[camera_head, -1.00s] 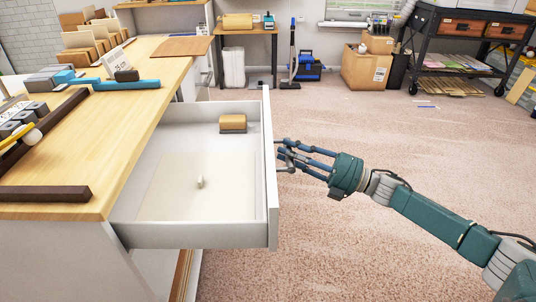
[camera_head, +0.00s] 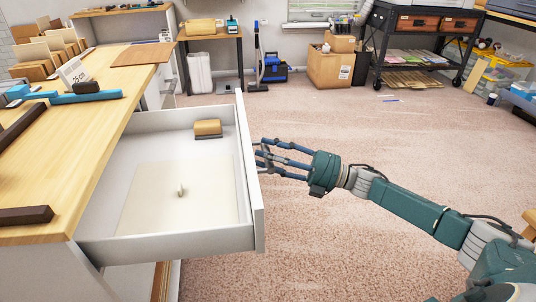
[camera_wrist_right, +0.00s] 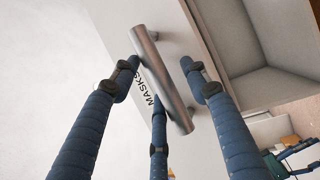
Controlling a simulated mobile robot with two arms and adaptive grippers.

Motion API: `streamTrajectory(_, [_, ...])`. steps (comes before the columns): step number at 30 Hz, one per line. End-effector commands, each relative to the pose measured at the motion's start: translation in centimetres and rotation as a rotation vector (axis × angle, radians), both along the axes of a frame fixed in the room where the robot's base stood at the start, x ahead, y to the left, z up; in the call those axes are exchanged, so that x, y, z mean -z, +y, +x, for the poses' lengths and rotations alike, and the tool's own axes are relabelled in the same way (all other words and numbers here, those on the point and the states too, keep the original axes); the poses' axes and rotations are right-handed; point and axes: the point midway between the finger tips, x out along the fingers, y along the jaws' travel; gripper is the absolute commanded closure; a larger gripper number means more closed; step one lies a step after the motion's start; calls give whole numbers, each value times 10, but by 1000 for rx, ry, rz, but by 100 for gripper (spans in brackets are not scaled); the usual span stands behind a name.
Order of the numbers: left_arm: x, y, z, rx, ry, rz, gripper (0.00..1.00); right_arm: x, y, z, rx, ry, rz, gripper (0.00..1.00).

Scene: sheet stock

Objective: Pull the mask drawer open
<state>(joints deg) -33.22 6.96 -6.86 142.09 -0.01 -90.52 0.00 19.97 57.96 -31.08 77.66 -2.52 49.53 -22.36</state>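The mask drawer (camera_head: 170,247) is white and stands far out from the wood-topped counter (camera_head: 108,125) in the head view. Inside lie a pale flat sheet (camera_head: 150,205), a small white piece (camera_head: 180,190) and a tan-topped block (camera_head: 208,129). My right gripper (camera_head: 262,155) is at the outer face of the drawer front. In the right wrist view, its fingers (camera_wrist_right: 160,66) are spread on both sides of the metal bar handle (camera_wrist_right: 165,85), with a gap on the right side. The label "MASKS" (camera_wrist_right: 152,90) shows beside the handle. My left gripper is not in view.
The carpet (camera_head: 330,125) right of the drawer is clear. A cardboard box (camera_head: 330,68), a blue case (camera_head: 273,73) and a black wheeled rack (camera_head: 420,50) stand at the back. Dark bars and sorted boards lie on the counter.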

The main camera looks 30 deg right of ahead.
Motion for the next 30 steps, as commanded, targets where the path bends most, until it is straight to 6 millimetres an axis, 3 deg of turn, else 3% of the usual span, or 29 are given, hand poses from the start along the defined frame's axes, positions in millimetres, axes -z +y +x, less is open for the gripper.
streamTrajectory(7, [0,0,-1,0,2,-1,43,3,-12,-9,3,2,-1,55])
streamTrajectory(21, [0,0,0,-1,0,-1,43,20,-79,-68,2,3,-2,55])
streamTrajectory(30, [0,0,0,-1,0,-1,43,22,-90,-78,0,0,0,55])
